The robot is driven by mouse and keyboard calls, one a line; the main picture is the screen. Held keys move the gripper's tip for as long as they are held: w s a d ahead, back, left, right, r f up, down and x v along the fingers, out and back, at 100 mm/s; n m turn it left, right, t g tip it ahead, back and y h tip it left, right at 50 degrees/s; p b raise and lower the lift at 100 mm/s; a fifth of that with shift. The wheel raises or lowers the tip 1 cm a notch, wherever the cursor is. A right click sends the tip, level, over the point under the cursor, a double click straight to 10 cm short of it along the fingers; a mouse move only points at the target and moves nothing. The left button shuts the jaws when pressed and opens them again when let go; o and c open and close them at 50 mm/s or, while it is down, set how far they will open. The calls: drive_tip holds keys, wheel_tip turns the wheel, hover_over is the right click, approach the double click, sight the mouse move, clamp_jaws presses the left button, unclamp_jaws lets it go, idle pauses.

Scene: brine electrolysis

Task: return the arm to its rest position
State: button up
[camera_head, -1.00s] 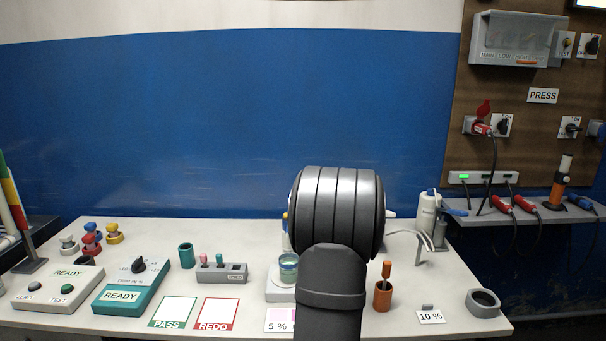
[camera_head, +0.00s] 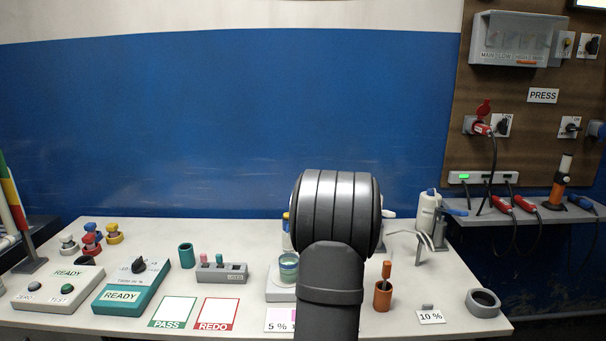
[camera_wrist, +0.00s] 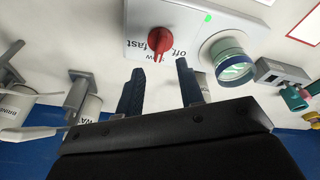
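My gripper shows in the wrist view (camera_wrist: 160,88), with its two dark fingers apart and nothing between them. In that view it is over the table near a white stirrer unit (camera_wrist: 190,22) with a red knob (camera_wrist: 160,40) marked "off" and "fast". A glass beaker (camera_wrist: 231,62) with a greenish content stands on this unit. In the head view my arm's grey rounded link hides the gripper and part of the table. The beaker (camera_head: 289,267) and the edge of the unit (camera_head: 278,290) show just left of the arm.
An orange holder (camera_head: 383,297) with a tool stands close right of my arm. A white bottle (camera_head: 427,215) and a grey ring (camera_head: 483,303) are farther right. PASS (camera_head: 173,311) and REDO (camera_head: 217,313) cards lie left. Teal (camera_head: 130,286) and white READY boxes are at far left.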

drive_tip(key=shift+w+a+f+n+g, duration=0.1)
drive_tip(key=shift+w+f+n+g, duration=0.15)
drive_tip(key=shift+f+n, duration=0.35)
drive_tip(key=shift+w+a+f+n+g, duration=0.15)
drive_tip(key=shift+w+f+n, duration=0.2)
drive_tip(key=shift+f, duration=0.55)
drive_tip(key=shift+w+d+f+n+g, duration=0.1)
drive_tip(key=shift+w+f+n+g, duration=0.2)
drive_tip(key=shift+f, duration=0.45)
drive_tip(key=shift+r, duration=0.1)
